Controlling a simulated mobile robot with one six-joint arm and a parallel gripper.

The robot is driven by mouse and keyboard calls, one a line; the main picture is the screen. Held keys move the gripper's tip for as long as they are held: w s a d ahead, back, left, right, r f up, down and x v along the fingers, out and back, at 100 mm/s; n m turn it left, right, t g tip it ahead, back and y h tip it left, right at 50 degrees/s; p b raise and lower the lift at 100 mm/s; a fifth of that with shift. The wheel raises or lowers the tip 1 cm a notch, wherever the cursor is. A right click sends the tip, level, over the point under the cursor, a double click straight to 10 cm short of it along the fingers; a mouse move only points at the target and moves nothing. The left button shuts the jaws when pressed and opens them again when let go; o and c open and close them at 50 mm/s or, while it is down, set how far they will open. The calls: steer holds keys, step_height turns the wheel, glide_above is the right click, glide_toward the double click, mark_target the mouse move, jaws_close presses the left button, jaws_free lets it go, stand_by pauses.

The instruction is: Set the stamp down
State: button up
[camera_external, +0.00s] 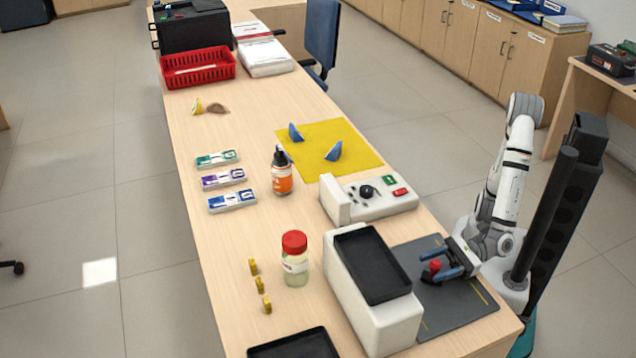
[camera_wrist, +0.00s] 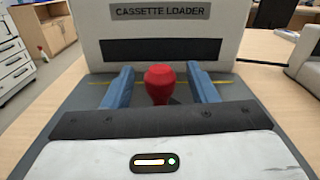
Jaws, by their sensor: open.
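The stamp (camera_wrist: 159,82) has a round red knob and stands between the two blue fingers of my gripper (camera_wrist: 161,90) in the wrist view. The fingers are apart, with a visible gap on each side of the knob. In the external view the red stamp (camera_external: 435,267) stands on the dark grey mat (camera_external: 455,312), with my gripper (camera_external: 440,266) reaching in from the right, low over the mat. The lower part of the stamp is hidden by the gripper in the wrist view.
A white cassette loader (camera_external: 385,325) with a dark tray on top stands directly left of the mat; its slot faces the wrist camera. A white device (camera_external: 370,200) with buttons stands farther back. A red-capped jar (camera_external: 295,262) is beyond the loader. The mat's front part is clear.

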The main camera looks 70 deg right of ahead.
steer(key=shift+w+a, duration=0.2)
steer(key=shift+c, duration=0.3)
steer(key=shift+r, duration=0.1)
steer(key=c, duration=1.1)
